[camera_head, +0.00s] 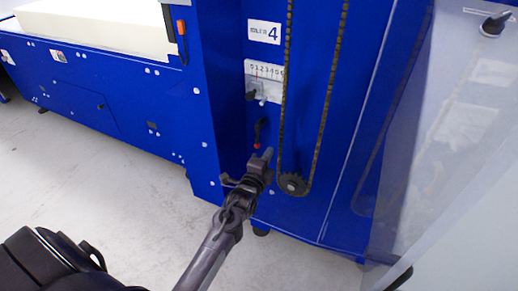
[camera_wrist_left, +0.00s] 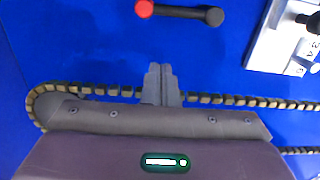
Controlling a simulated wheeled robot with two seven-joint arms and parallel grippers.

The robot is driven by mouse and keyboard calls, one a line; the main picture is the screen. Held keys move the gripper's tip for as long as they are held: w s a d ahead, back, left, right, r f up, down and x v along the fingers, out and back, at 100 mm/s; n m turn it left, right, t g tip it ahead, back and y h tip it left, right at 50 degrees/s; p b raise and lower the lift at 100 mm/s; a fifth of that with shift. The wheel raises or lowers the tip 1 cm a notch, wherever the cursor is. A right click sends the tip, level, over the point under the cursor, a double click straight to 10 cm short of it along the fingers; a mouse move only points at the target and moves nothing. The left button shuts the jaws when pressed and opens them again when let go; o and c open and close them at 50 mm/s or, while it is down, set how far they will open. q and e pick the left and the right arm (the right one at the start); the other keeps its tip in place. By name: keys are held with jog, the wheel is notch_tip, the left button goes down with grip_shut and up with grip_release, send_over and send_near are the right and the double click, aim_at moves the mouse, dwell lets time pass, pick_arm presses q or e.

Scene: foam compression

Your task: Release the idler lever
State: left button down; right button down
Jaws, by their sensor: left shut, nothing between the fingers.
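The idler lever is a short dark bar with a red end, on the blue machine panel. In the head view the lever (camera_head: 261,127) hangs nearly upright, red end down. In the left wrist view the lever (camera_wrist_left: 182,12) lies across the top, red end at the left. My left gripper (camera_head: 267,154) is just below and right of the red end, apart from it in the picture. Its fingertips (camera_wrist_left: 161,72) are together and empty, in front of the chain. My right gripper is out of view.
A chain (camera_head: 323,110) runs in a loop around a sprocket (camera_head: 291,184) right of my gripper. A numbered scale plate (camera_head: 262,72) with a black knob is above the lever. A clear panel (camera_head: 440,130) stands at the right. A foam block (camera_head: 95,25) lies at upper left.

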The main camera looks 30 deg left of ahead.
pick_arm(q)
jog(key=a, duration=0.1)
jog(key=w+a, duration=0.1)
jog(key=a, duration=0.2)
jog(key=shift+w, duration=0.35)
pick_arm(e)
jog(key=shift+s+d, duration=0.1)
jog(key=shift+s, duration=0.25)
